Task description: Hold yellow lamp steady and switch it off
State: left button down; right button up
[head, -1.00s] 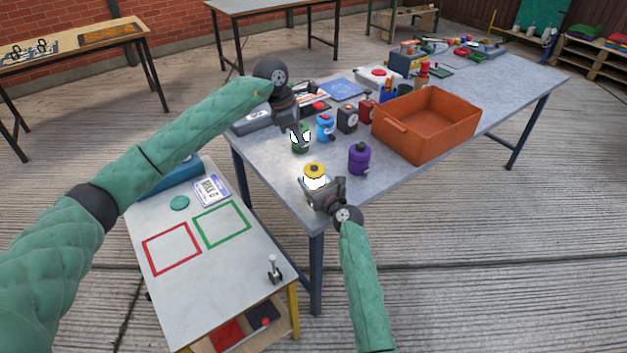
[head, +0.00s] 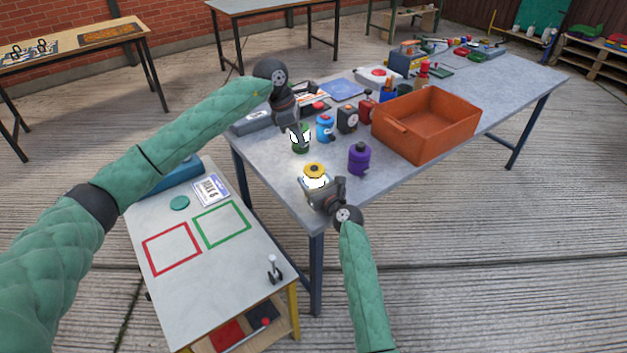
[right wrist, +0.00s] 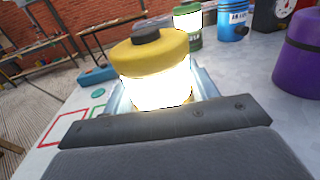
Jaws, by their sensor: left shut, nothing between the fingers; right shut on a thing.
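The yellow lamp (head: 314,169) stands upright near the front corner of the grey table, its body glowing white. In the right wrist view the yellow lamp (right wrist: 152,62) shows a yellow cap with a black button on top, lit below. My right gripper (head: 318,190) is shut on the lamp's lower body from the near side. My left gripper (head: 299,138) is shut and empty, above and behind the yellow lamp, at a green lamp (head: 301,146) that it partly covers. I cannot tell whether it touches the green lamp, whose body is lit too.
A purple lamp (head: 359,158) stands right of the yellow one, and a blue lamp (head: 325,127) behind. An orange crate (head: 462,132) takes up the table's middle. A lower side table (head: 190,300) with red and green outlines lies in front left.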

pick_arm(q)
send_over(311, 170)
jog(key=s+a, duration=0.3)
jog(key=a, duration=0.1)
notch_tip(311, 170, down, 7)
jog(key=w+d+r+t+h, duration=0.35)
jog(key=r+t, duration=0.25)
jog(key=r, duration=0.2)
jog(key=shift+m+y, duration=0.35)
jog(key=shift+m, duration=0.05)
jog(key=shift+s+d+f, duration=0.15)
jog(key=shift+f, duration=1.95)
jog(key=shift+s+d+f, duration=0.1)
jog(key=shift+s+f, duration=0.05)
jog(key=shift+f, duration=1.95)
jog(key=shift+f, duration=0.15)
